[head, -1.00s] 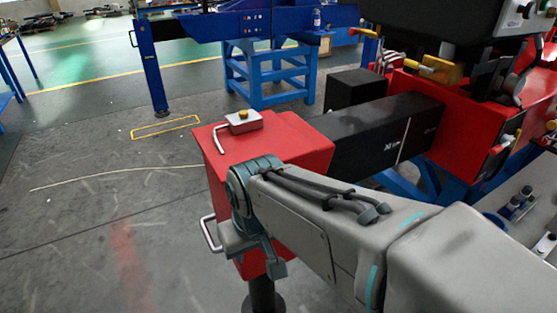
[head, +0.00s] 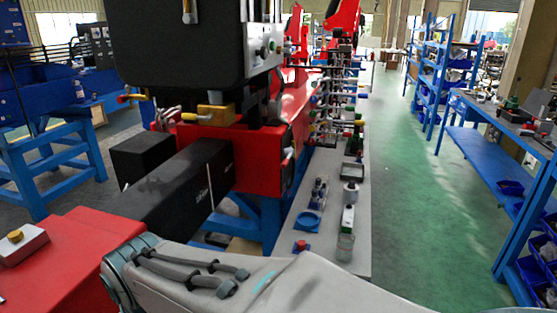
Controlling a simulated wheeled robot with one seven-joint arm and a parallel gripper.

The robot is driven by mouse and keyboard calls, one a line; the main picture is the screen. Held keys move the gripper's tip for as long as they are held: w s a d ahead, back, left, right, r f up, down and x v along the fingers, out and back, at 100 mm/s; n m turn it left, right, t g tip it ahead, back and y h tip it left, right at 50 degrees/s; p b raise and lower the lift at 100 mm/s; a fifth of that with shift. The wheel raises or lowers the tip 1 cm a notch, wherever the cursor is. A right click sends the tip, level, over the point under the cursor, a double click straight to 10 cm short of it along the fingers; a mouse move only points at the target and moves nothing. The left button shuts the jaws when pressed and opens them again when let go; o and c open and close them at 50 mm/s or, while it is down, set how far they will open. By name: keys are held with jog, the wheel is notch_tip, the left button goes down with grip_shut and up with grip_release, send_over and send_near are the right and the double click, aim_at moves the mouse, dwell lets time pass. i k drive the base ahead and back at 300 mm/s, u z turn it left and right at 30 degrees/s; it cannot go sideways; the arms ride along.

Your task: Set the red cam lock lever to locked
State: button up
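I cannot pick out the red cam lock lever with certainty. A small lever with a red end (head: 127,98) sticks out at the left of the crane's dark box, but it is too small to identify. A small red knob (head: 300,246) stands on the near end of the grey bench. My grey arm crosses the bottom of the view, in front of the red crane end block. My gripper is not in view.
The black crane beam (head: 175,195) runs from the red end block (head: 75,250) to the red crane body (head: 262,155). A dark box (head: 190,50) hangs above. The grey bench (head: 335,215) holds fittings. Green floor (head: 410,200) is clear, with blue shelving (head: 435,75) and workbench (head: 480,150) at right.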

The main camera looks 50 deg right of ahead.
aim_at(288, 159)
jog(key=z, duration=2.55)
jog(key=k, duration=0.35)
jog(key=z, duration=0.25)
jog(key=i, duration=0.4)
jog(key=u, duration=0.05)
